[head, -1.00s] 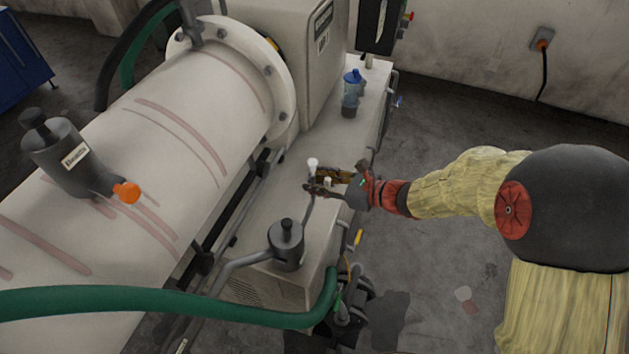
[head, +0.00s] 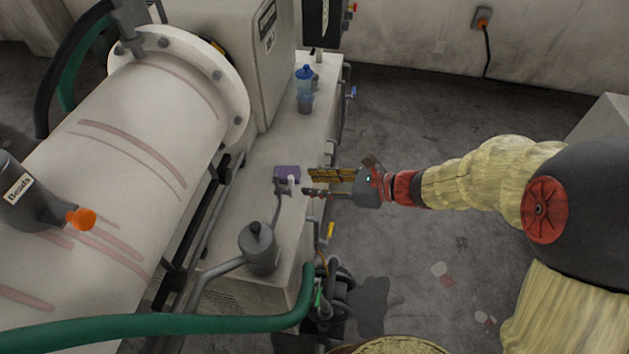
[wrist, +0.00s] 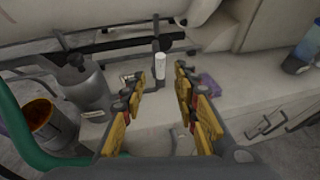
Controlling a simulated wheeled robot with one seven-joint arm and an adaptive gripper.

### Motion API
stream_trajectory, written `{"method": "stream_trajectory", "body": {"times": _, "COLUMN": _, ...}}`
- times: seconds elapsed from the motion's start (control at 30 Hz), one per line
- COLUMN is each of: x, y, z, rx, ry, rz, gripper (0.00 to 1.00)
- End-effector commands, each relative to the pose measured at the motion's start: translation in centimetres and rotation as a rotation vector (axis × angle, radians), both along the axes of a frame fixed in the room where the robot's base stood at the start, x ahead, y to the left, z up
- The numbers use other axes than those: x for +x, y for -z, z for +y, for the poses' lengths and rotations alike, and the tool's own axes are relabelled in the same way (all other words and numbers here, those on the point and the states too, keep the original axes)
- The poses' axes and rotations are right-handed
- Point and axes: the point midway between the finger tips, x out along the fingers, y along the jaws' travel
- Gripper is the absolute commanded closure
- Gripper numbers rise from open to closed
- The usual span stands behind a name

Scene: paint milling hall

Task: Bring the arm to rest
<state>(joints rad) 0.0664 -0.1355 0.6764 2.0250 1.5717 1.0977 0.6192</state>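My gripper (head: 306,182) is at the right edge of the machine's pale bench in the head view, its fingers pointing left over the bench. In the wrist view my gripper (wrist: 158,78) has its two yellow-padded fingers spread apart with nothing held between them. A white-handled lever (wrist: 160,66) shows beyond the gap between the fingertips, apart from them. My arm is stretched out from the right.
A purple item (head: 287,172) lies on the bench (head: 262,160) by the fingertips. A blue-topped bottle (head: 304,78) stands farther back. A grey lidded pot (head: 258,248) and a green hose (head: 160,328) are nearer. The floor (head: 430,115) right of the bench is open.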

Motion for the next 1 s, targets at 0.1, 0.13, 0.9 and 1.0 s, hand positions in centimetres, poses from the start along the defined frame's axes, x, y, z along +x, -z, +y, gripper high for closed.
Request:
{"method": "stream_trajectory", "body": {"times": 0.1, "x": 0.0, "y": 0.0, "z": 0.0, "rx": 0.0, "ry": 0.0, "rz": 0.0, "gripper": 0.7}}
{"method": "stream_trajectory", "body": {"times": 0.13, "x": 0.0, "y": 0.0, "z": 0.0, "rx": 0.0, "ry": 0.0, "rz": 0.0, "gripper": 0.7}}
{"method": "stream_trajectory", "body": {"times": 0.9, "x": -14.4, "y": 3.2, "z": -7.3, "rx": -0.635, "ry": -0.852, "rz": -0.531, "gripper": 0.7}}
{"method": "stream_trajectory", "body": {"times": 1.0, "x": -16.0, "y": 2.0, "z": -10.2, "rx": -0.778, "ry": -1.019, "rz": -0.649, "gripper": 0.7}}
